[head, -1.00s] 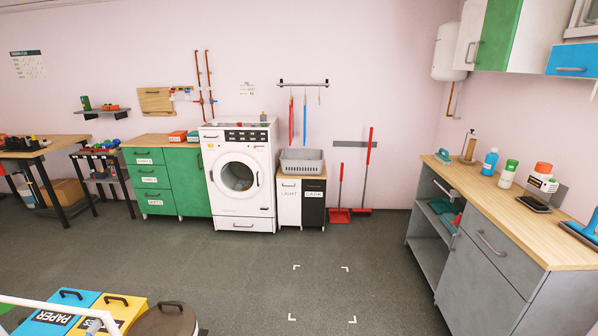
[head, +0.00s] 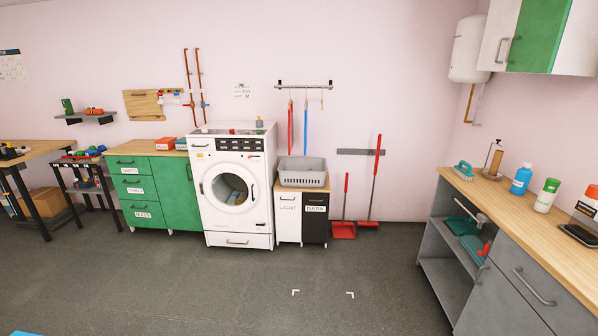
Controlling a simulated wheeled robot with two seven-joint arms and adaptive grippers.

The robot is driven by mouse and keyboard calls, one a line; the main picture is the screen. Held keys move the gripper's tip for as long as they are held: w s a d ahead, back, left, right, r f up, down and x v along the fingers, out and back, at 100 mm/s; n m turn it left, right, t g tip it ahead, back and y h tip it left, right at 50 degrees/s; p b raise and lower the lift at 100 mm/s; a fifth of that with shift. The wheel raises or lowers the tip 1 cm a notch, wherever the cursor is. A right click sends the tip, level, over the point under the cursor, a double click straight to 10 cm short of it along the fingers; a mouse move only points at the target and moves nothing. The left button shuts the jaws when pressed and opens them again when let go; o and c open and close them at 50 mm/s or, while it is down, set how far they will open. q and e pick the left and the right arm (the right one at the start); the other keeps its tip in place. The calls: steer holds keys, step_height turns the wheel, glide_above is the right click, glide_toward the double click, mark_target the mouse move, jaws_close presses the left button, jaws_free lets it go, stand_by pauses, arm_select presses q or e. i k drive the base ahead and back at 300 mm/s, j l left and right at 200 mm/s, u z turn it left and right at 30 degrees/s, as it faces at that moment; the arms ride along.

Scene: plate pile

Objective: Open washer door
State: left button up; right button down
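The white washer (head: 232,186) stands against the back wall, left of centre in the head view. Its round front door (head: 250,191) looks shut, with a dark handle on the right side of its ring. Something blue and orange shows inside through the round window. Neither of my grippers is in view, so whether they are open or shut is hidden.
A green cabinet (head: 180,192) adjoins the washer on the left. A white and black laundry cabinet (head: 301,211) with a grey basket (head: 303,172) stands on the right. A grey counter (head: 501,283) lines the right side. The floor before the washer is clear.

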mark_target(207, 189)
steer(key=i, duration=1.2)
steer(key=i+l+u, duration=0.15)
steer(key=i, duration=1.05)
steer(key=i+l+u, duration=0.1)
steer(key=i+u, duration=0.15)
steer(key=i, duration=0.2)
steer(key=i+l+u, duration=0.25)
steer(key=i, duration=0.25)
